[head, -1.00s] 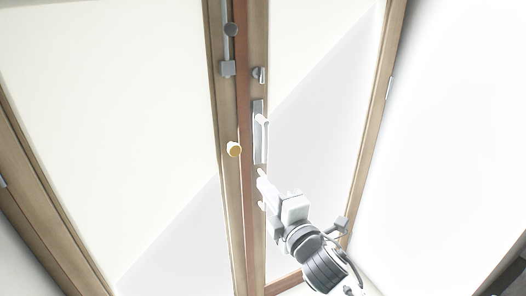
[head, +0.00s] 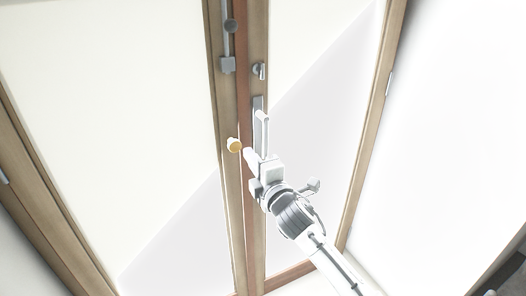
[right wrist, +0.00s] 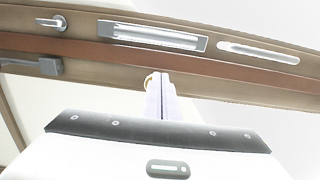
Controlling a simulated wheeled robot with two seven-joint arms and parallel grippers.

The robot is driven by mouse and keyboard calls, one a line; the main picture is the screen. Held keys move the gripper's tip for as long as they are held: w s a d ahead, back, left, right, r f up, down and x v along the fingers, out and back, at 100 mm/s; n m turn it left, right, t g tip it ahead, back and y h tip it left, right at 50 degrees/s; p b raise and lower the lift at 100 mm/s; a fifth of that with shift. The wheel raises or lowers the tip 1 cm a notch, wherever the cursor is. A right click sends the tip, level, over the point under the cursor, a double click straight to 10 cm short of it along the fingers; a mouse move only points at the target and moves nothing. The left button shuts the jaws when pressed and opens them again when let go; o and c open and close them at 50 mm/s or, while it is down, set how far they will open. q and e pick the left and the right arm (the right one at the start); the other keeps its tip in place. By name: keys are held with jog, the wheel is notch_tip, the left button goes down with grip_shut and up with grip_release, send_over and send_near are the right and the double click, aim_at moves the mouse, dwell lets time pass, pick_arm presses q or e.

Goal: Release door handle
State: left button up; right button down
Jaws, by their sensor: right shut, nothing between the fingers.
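The door handle (head: 262,118) is a pale upright bar on a silver plate, on the wooden edge of the right door panel. A silver plate (right wrist: 155,37) with a long bar shows at the top of the right wrist view. A round golden knob (head: 235,146) sits on the left door's edge, and part of its rim shows behind my fingers in the right wrist view. My right gripper (head: 248,155) is shut and empty, just right of the knob and below-left of the handle. I cannot tell whether it touches either. My left gripper is not in view.
A silver thumb-turn (head: 259,71) is above the handle. A grey sliding bolt (head: 228,64) is on the left door's edge. Wooden frames border the pale panels. A grey sloping shade lies across both panels.

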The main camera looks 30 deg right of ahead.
jog(key=shift+w+d+p, duration=0.2)
jog(key=shift+d+p, duration=0.05)
jog(key=shift+d, duration=0.75)
jog(key=shift+w+d+p, duration=0.15)
jog(key=shift+d+p, duration=0.05)
jog(key=shift+d, duration=0.8)
